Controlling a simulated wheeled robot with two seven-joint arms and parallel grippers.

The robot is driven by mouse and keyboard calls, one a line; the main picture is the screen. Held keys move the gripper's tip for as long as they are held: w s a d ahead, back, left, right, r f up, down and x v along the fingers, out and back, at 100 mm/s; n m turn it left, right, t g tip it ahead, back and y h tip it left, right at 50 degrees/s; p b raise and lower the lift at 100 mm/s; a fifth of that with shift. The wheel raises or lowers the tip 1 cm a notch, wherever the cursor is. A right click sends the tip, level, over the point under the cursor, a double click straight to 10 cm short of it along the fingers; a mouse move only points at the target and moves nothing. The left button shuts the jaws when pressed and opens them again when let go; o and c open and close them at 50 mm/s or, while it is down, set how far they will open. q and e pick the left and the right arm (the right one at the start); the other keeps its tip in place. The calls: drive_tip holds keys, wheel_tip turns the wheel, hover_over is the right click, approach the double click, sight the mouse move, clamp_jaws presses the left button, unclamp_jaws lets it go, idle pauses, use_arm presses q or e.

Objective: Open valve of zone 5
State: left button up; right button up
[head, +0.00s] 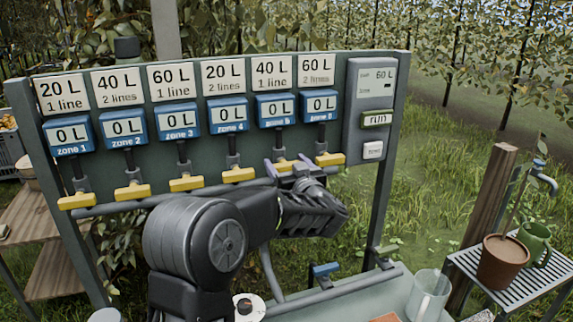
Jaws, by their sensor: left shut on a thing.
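The valve panel (220,130) stands ahead with a row of yellow valve handles under blue zone meters. The zone 5 meter (276,108) reads 0 L, below a card (272,72) saying 40 L, 1 line. The zone 5 valve handle (284,166) is yellow, partly hidden by my left gripper (288,173), whose jaws are shut on it. The handle appears to lie crosswise, like the neighbouring zone 4 handle (238,175) and zone 6 handle (330,159). The other meters also read 0 L. My right gripper is not in view.
A grey control box (370,98) at the panel's right shows 60 L, with a run button (377,119). A clear jug (428,294) stands at the lower right. A plant pot (503,262) and green watering can (535,243) stand on a slatted table farther right.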

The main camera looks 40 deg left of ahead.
use_arm(q)
drive_tip(key=c, duration=0.4)
drive_tip(key=shift+c, duration=0.2)
drive_tip(key=n+b, duration=0.4)
drive_tip(key=shift+s+a+f, duration=0.1)
drive_tip(key=shift+s+f, duration=0.05)
drive_tip(key=shift+f, duration=0.1)
drive_tip(key=n+b, duration=0.9)
drive_tip(key=n, duration=0.1)
drive_tip(key=shift+s+a+f+b, duration=0.2)
drive_tip(key=shift+s+f+b, duration=0.05)
drive_tip(key=shift+f+b, duration=0.15)
drive_tip(key=shift+n+b, duration=1.7)
drive_tip(key=shift+n, duration=0.4)
